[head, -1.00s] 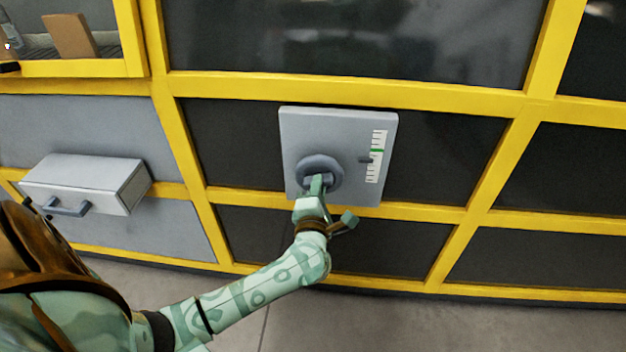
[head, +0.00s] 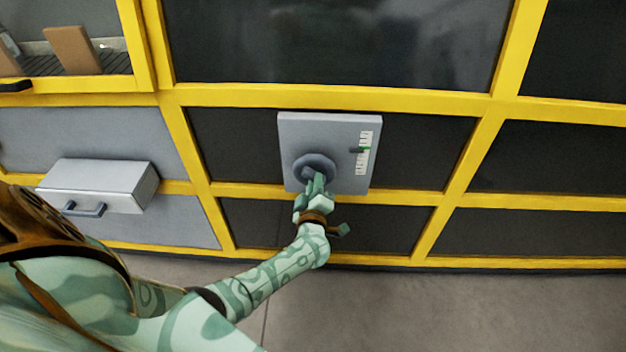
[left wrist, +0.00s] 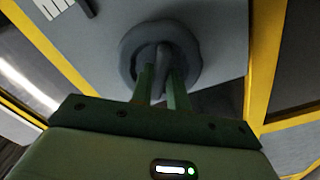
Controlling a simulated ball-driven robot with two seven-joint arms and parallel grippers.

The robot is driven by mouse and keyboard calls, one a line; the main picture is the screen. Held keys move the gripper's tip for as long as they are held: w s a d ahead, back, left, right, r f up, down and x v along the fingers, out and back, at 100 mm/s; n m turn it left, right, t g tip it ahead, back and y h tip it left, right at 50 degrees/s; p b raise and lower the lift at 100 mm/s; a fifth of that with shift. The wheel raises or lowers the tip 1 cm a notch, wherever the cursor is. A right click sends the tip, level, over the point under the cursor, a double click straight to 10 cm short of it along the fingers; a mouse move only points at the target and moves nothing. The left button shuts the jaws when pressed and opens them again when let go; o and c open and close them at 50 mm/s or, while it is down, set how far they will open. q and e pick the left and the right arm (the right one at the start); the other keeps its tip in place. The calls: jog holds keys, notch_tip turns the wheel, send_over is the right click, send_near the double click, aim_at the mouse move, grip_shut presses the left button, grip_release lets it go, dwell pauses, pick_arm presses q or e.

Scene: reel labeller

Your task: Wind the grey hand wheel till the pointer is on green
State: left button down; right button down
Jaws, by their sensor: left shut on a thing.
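The grey hand wheel (head: 314,159) sits on a light grey panel plate (head: 345,127) in the head view. My left gripper (head: 317,183) is at the wheel's lower part. In the left wrist view its two green fingers (left wrist: 163,85) are shut on the grey grip of the wheel (left wrist: 130,48), one on each side. The white scale (head: 363,165) is on the plate to the right of the wheel. The small dark pointer (head: 356,150) stands level with the scale's green mark (head: 367,149), as far as its small size lets me tell. My right gripper is out of view.
A grey drawer with a handle (head: 100,180) sticks out at the left. Yellow frame bars (head: 330,97) surround dark panels. A brown block (head: 72,50) stands in an opening at upper left. The floor (head: 440,310) in front is clear.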

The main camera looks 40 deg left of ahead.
pick_arm(q)
jog(key=shift+s+f+m+p, duration=0.15)
jog(key=shift+m+p, duration=0.6)
jog(key=shift+m, duration=1.15)
jog(key=c, duration=1.4)
grip_release()
jog(key=shift+o, duration=0.2)
